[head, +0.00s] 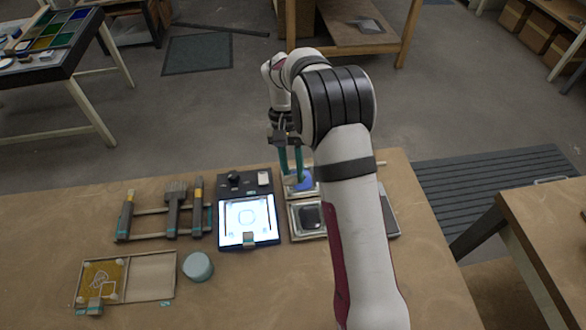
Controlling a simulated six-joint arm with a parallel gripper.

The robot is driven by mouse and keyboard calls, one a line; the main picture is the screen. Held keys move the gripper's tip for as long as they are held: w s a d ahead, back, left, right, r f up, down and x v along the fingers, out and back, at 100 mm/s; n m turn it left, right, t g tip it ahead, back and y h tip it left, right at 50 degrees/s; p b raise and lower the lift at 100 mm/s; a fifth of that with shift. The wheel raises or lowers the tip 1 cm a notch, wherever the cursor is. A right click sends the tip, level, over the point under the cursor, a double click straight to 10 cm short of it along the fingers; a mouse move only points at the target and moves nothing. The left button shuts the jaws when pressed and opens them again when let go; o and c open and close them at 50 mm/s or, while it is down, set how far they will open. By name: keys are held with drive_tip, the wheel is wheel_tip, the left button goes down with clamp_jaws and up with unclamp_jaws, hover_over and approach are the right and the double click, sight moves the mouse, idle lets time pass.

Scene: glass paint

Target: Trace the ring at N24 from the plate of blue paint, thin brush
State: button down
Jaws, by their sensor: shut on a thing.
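My gripper (290,162) has teal fingers pointing down over the plate of blue paint (305,187), right of the lit panel. It is shut on what I take to be the thin brush; the brush is too small and covered to make out, and I cannot tell whether its tip touches the paint. The lit panel (233,224) glows white and shows a faint ring outline (247,216) near its middle. No N24 label is readable.
A plate of dark paint (310,215) lies in front of the blue one. A rack of brushes (152,211) stands left of the panel. A teal round pot (198,266) and a wooden tray (150,276) with an amber pane (103,279) lie at front left.

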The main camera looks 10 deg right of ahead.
drive_tip(key=shift+f, duration=0.3)
drive_tip(key=shift+r, duration=0.1)
idle(0.4)
drive_tip(key=shift+r, duration=1.05)
drive_tip(key=shift+r, duration=2)
